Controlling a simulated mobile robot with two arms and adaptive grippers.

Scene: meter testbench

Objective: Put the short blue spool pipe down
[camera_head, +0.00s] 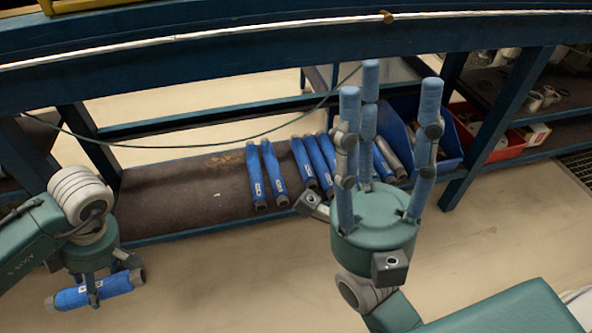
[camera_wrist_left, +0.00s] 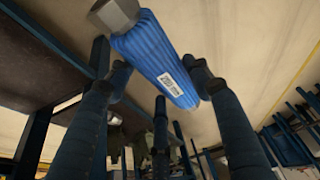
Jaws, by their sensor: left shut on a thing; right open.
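The short blue spool pipe (camera_head: 75,296) is in my left gripper (camera_head: 96,288), at the lower left of the head view. It lies roughly level, with a metal end showing at each side. In the left wrist view the pipe (camera_wrist_left: 158,58) has a ribbed blue body, a white label and a grey hexagonal end; the fingers of my left gripper (camera_wrist_left: 155,85) close on it from both sides. It is held in front of the shelf, over the floor. My right gripper (camera_head: 385,135) points upward with its blue-tipped fingers spread, open and empty.
The low shelf (camera_head: 180,195) carries several blue pipes (camera_head: 273,172) in its middle and has bare room at its left. A blue bin (camera_head: 452,150) and a red bin (camera_head: 500,150) stand to the right. Blue frame posts (camera_head: 88,135) and a long upper beam (camera_head: 230,50) bound the shelf.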

